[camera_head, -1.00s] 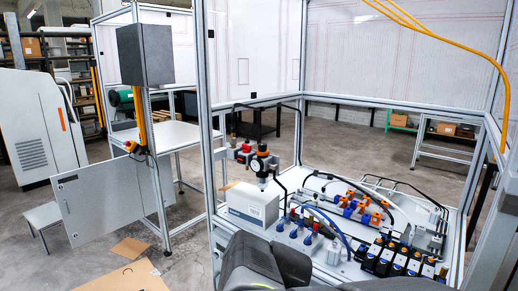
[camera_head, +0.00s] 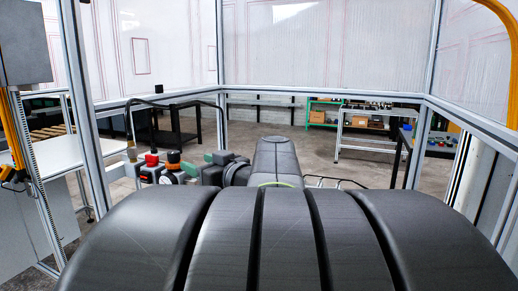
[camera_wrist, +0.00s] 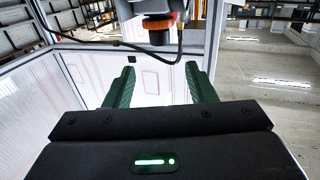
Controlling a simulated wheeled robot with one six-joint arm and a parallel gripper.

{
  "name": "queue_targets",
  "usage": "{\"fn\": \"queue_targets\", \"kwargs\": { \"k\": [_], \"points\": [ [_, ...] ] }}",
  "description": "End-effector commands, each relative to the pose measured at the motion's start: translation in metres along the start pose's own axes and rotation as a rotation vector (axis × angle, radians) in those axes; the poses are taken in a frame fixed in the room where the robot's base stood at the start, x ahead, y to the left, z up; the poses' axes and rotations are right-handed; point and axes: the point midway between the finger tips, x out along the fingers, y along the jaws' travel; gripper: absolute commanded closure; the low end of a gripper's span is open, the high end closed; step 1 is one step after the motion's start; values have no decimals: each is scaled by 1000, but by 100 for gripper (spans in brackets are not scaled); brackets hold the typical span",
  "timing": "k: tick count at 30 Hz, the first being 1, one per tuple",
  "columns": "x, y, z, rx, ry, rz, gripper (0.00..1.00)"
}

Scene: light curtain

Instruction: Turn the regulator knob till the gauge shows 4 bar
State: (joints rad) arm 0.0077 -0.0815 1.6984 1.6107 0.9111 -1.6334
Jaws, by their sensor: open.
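The regulator's black knob (camera_head: 173,156) stands above the white gauge dial (camera_head: 167,180) at left of centre in the head view. The dial is small and partly seen; its needle cannot be read. In the wrist view the knob (camera_wrist: 158,38) with its orange ring (camera_wrist: 158,24) shows at the top, beyond the fingertips. My gripper (camera_head: 204,165) is open, just right of the regulator. Its two green fingers (camera_wrist: 160,68) are spread and empty, with a gap between them and the knob in the wrist view.
A red knob (camera_head: 151,159) stands close left of the regulator. A black hose (camera_wrist: 110,45) runs beside the knob. Aluminium frame posts (camera_head: 86,110) stand nearby. My arm hides most of the bench.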

Motion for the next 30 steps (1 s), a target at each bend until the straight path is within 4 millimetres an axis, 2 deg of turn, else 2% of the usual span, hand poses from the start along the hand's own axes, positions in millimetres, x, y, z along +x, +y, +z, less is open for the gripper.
{"fn": "queue_targets", "kwargs": {
  "k": [9,15,21,30],
  "points": [
    [62,-1,-1,4,-6,-4,50],
    [96,-1,0,4,-5,-3,50],
    [115,0,0,2,-4,-1,50],
    [120,-1,1,2,-3,0,50]
  ]
}}
